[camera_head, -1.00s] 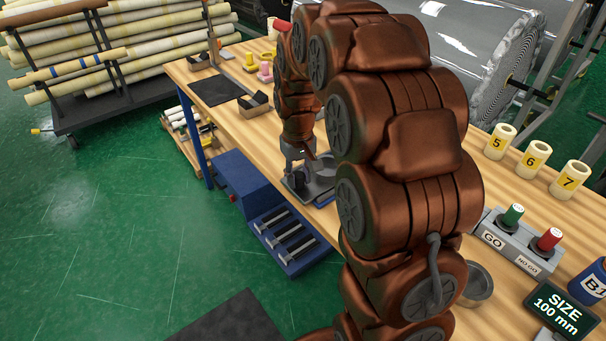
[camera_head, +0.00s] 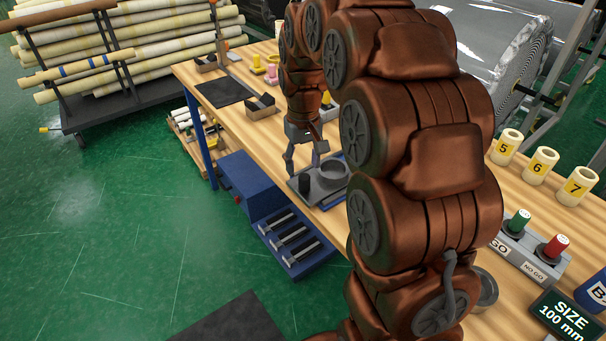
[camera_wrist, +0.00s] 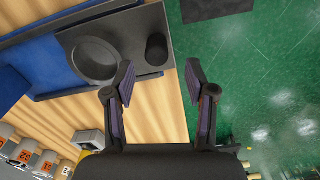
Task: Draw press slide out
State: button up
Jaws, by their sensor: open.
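The press slide is a flat dark grey plate (camera_head: 318,193) lying at the near edge of the wooden table. It carries a round open ring (camera_head: 334,171) and a short dark upright knob (camera_head: 305,183). The wrist view shows the same plate (camera_wrist: 60,88), ring (camera_wrist: 94,58) and knob (camera_wrist: 156,50), with blue press parts (camera_wrist: 30,70) to the left. My gripper (camera_head: 305,168) is open and empty, close above the knob end of the plate. In the wrist view my gripper's fingertips (camera_wrist: 159,75) are spread apart, just short of the knob. Much of the press is hidden behind my arm.
A blue stepped unit (camera_head: 285,230) stands below the table edge. A dark mat (camera_head: 225,92) and a small tray (camera_head: 260,105) lie on the table (camera_head: 290,145). Numbered rolls (camera_head: 540,165) and a GO/NO GO gauge block (camera_head: 530,252) stand to the right. Green floor is free at left.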

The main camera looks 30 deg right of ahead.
notch_tip(320, 180, up, 6)
jog(key=shift+r, duration=0.25)
dwell(0.4)
jog(key=s+a+p, duration=0.1)
jog(key=s+a, duration=0.6)
jog(key=s, duration=0.7)
jog(key=shift+a+f+g, duration=0.2)
jog(key=shift+f+g, duration=0.2)
jog(key=shift+n+g, duration=0.3)
jog(key=shift+g, duration=0.2)
jog(key=s+a+f, duration=0.1)
jog(key=s, duration=0.4)
jog(key=s+a+f, duration=0.1)
jog(key=s+f, duration=0.1)
jog(key=s, duration=0.3)
jog(key=s+a+f+p, duration=0.1)
jog(key=s, duration=0.4)
jog(key=shift+s+a+f, duration=0.2)
jog(key=shift+f, duration=0.05)
